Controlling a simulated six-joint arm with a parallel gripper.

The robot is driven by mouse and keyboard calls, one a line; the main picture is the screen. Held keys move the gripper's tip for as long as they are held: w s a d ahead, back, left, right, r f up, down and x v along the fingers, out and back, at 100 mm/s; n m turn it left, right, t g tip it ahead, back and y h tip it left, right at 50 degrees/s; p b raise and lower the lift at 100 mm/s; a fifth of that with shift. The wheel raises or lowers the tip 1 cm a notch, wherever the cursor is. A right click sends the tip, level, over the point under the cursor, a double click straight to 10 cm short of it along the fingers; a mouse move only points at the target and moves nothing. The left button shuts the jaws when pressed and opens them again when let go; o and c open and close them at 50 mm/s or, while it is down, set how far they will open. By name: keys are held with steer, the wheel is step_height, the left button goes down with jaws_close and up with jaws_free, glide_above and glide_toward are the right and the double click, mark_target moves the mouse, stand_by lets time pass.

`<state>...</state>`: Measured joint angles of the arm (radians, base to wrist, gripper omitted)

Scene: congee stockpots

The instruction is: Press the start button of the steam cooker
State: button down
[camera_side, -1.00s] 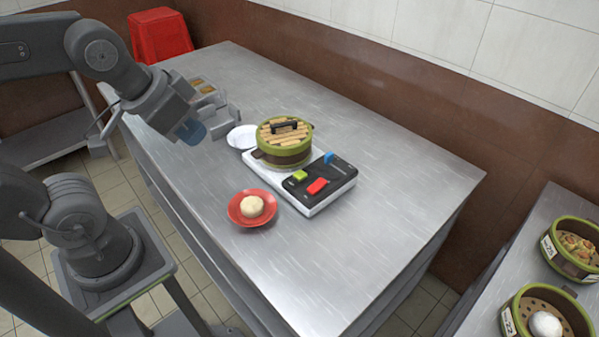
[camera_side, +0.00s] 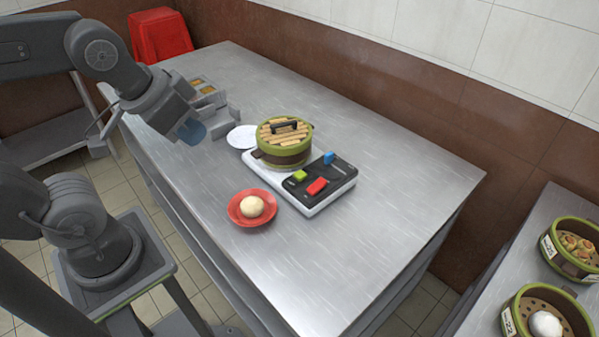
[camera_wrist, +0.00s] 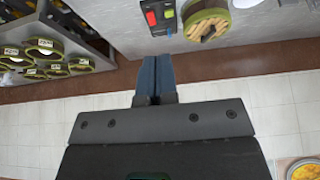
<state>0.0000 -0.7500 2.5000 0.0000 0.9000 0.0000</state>
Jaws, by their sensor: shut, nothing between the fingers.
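The steam cooker is a white base (camera_side: 257,169) with a black control panel (camera_side: 325,177) at its right end. The panel carries a green button (camera_side: 300,176), a red button (camera_side: 317,187) and a blue knob or lever (camera_side: 328,157). A round bamboo steamer (camera_side: 284,144) with a slatted lid and dark handle sits on the base. My gripper (camera_side: 192,131) is shut and empty, in the air left of the cooker and clear of it. In the wrist view my blue fingers (camera_wrist: 156,80) are together, below the red button (camera_wrist: 151,18) and the steamer (camera_wrist: 206,20).
A red plate (camera_side: 240,218) with a pale bun (camera_side: 252,206) lies in front of the cooker. A white plate (camera_side: 241,137) and a grey holder (camera_side: 210,108) are beside it. More steamers (camera_side: 570,247) stand on the right table. The metal table's right part is clear.

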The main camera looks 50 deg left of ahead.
stand_by(0.8)
steer(key=m+t+y, duration=0.1)
steer(key=m+t, duration=0.3)
steer(key=m, duration=0.4)
glide_above(301, 175)
step_height(301, 175, down, 12)
steer(key=shift+f, duration=0.2)
steer(key=shift+f, duration=4.4)
steer(key=shift+f, duration=0.4)
